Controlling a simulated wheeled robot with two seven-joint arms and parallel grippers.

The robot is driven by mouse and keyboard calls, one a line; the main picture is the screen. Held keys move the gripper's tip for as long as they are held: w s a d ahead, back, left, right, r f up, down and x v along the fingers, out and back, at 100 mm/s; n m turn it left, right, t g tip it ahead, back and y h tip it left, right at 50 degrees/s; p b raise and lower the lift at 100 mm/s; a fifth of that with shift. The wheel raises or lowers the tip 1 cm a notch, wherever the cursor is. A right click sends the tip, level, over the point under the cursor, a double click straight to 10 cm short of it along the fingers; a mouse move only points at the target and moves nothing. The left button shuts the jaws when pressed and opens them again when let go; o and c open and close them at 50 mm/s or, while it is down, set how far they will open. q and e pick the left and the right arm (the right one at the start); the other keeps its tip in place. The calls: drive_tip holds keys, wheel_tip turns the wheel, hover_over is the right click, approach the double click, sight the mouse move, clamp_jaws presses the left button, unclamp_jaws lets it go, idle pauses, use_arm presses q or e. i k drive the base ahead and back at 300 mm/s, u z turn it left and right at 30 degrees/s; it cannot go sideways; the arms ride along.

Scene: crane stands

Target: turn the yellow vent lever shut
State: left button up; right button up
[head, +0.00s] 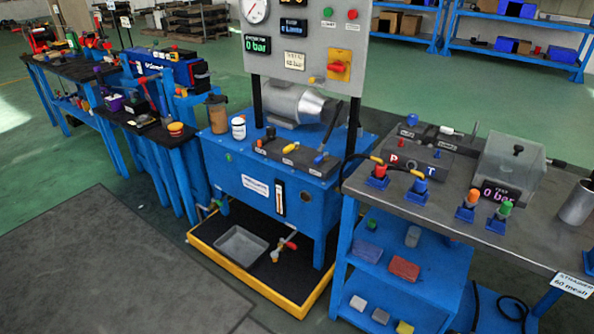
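A dark block (300,161) with white labels lies on top of the blue tank (240,165), in the middle of the head view. A small yellow-orange lever (290,148) sits at the middle of this block; it looks like the vent lever. A blue lever (321,157) sits at the block's right end, and a dark one at its left end. The yellow lever is too small to tell which way it points or whether it is open or shut. Neither of my grippers is in view.
A grey gauge panel (295,75) stands behind the block, with a red handle on a yellow plate (339,67). A steel-topped bench (450,200) with fittings stands at right. A yellow-rimmed tray (207,250) lies under the tank. The floor at front left is clear.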

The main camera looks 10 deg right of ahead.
sight(291, 147)
drive_tip(key=u, duration=0.9)
drive_tip(key=i, duration=0.8)
drive_tip(key=z, duration=0.45)
